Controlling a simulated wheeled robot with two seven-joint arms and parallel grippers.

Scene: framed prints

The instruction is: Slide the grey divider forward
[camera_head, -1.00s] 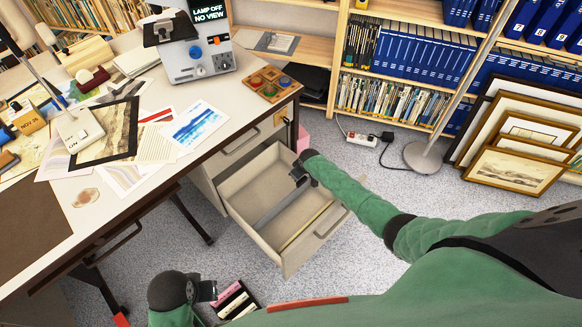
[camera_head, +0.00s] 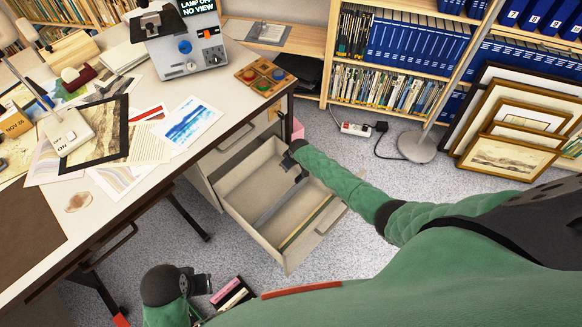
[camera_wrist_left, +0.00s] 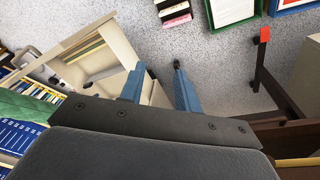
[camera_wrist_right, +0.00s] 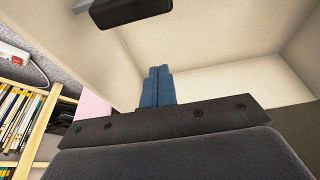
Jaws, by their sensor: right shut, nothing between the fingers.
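The grey divider (camera_head: 278,206) stands as a thin strip across the inside of the open desk drawer (camera_head: 232,208). My right gripper (camera_head: 301,178) is inside the drawer near the divider's right end; I cannot tell whether it touches it. My left gripper (camera_head: 208,286) is outside the drawer, low at the front. Its fingers (camera_wrist_left: 158,88) are apart and empty in the left wrist view.
Green and tan files (camera_head: 306,224) stand near the drawer's front. The desk (camera_head: 125,198) holds prints and a viewer machine (camera_head: 187,50). Small boxes (camera_head: 231,293) lie on the floor by my left gripper. Framed prints (camera_head: 508,158) lean at right.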

